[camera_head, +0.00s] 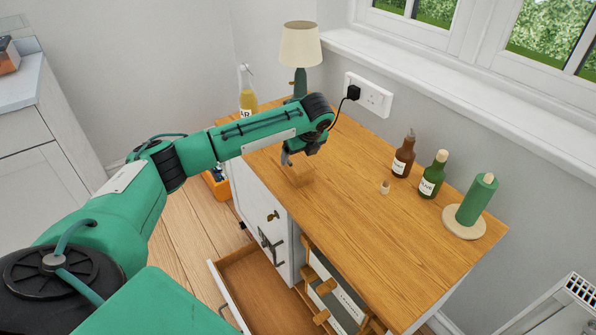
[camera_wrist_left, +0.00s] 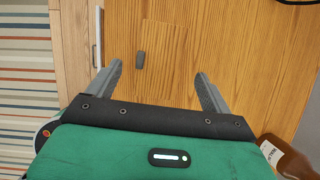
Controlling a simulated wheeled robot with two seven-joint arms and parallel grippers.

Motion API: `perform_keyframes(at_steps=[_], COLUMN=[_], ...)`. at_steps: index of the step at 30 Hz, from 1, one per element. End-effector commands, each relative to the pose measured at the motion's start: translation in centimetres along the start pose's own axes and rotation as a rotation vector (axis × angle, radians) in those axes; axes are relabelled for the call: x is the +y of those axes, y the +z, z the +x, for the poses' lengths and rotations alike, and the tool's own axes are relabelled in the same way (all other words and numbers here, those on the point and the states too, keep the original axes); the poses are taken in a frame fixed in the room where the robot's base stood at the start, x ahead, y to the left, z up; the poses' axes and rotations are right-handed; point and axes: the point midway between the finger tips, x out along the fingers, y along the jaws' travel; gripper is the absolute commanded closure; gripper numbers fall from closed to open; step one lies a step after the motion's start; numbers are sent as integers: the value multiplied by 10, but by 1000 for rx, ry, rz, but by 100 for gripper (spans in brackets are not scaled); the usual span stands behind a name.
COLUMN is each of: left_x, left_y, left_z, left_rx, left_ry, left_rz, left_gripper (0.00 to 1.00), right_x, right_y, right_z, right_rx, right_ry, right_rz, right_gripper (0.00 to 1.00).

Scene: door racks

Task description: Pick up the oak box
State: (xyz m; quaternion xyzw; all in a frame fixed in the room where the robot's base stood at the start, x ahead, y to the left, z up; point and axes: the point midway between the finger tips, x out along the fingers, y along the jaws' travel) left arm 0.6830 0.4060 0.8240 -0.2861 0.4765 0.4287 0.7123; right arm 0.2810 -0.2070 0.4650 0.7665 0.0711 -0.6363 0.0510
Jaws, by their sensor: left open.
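The oak box (camera_head: 302,177) is a small wooden block, close in colour to the wooden top (camera_head: 375,225) it rests on, near the front edge. My left gripper (camera_head: 298,156) is above it, pointing down. In the left wrist view my left gripper (camera_wrist_left: 157,75) is open, with its two fingers apart and wood between them. My right gripper is not in view.
A lamp (camera_head: 300,47) and a yellow spray bottle (camera_head: 247,95) stand at the back. A brown bottle (camera_head: 403,158), a green bottle (camera_head: 432,177) and a green roll on a stand (camera_head: 477,200) are to the right. An open drawer (camera_head: 258,290) juts out below the top.

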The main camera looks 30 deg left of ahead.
Motion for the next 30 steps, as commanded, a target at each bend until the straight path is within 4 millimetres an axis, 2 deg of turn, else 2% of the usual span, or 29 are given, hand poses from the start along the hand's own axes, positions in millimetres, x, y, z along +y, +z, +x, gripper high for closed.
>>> perform_keyframes(at_steps=[3, 10, 18, 26, 27, 30], left_x=[0, 0, 0, 0, 0, 0], left_y=[-1, -1, -2, -2, -2, -2], left_z=[17, 34, 71, 75, 75, 75], left_rx=[1, 0, 0, 0, 0, 0], left_ry=[1, 1, 0, -1, -1, -1], left_rz=[0, -1, 0, 0, 0, 0], left_gripper=[16, 16, 16, 16, 18, 38], right_x=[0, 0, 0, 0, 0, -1], right_y=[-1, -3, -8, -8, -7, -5], right_z=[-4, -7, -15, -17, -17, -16], right_rx=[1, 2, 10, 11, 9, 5], right_ry=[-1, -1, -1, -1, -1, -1], right_rz=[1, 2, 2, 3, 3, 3], right_gripper=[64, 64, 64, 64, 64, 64])
